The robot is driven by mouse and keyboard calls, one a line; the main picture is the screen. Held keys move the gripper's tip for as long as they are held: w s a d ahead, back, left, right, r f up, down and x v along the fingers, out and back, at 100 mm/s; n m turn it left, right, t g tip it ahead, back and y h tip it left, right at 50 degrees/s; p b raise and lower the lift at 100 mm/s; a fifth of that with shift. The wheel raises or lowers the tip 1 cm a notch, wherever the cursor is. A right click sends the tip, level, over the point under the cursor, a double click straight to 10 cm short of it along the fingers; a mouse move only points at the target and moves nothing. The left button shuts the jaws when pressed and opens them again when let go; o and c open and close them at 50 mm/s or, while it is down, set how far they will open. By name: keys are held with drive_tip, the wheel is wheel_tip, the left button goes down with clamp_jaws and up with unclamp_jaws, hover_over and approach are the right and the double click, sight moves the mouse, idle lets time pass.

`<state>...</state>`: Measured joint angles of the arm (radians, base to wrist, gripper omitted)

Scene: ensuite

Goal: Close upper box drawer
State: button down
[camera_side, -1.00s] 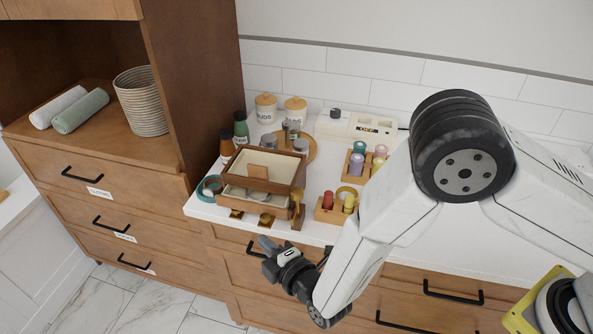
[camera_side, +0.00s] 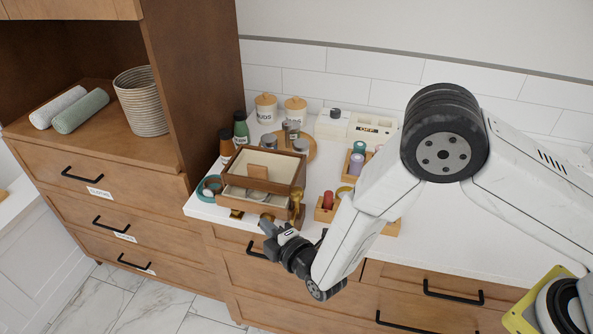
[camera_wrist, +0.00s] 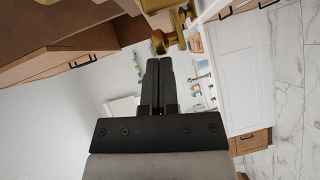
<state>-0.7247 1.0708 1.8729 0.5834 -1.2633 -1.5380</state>
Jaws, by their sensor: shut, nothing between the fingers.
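A small wooden box (camera_side: 292,166) with a pale-lined open top stands near the counter's front edge in the side view. Below its top a pale-lined drawer (camera_side: 233,192) sticks out toward the front, with small items inside. My gripper (camera_side: 266,221) is shut and empty, just in front of the box's front, at about the height of the brass knobs. In the wrist view the shut fingertips (camera_wrist: 160,62) lie close to a brass knob (camera_wrist: 167,42); I cannot tell whether they touch. The gripper hides part of the lower front.
A teal tape roll (camera_side: 209,188) lies left of the box, with dark bottles (camera_side: 241,128) behind it. A wooden rack with spools (camera_side: 328,204) stands to the right, partly behind my arm. Cabinet drawers with black handles (camera_side: 257,250) lie below the counter.

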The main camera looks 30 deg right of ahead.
drive_tip(key=shift+w+d, duration=1.4)
drive_tip(key=shift+d, duration=0.15)
drive_tip(key=shift+s+a+r, duration=0.1)
drive_tip(key=shift+s+a, duration=0.2)
drive_tip(key=shift+a, duration=0.05)
approach(269, 208)
drive_tip(key=s+a, duration=0.3)
drive_tip(key=s, duration=0.1)
drive_tip(key=shift+s+d+r, duration=0.25)
drive_tip(key=shift+s+r, duration=0.3)
drive_tip(key=shift+s, duration=0.3)
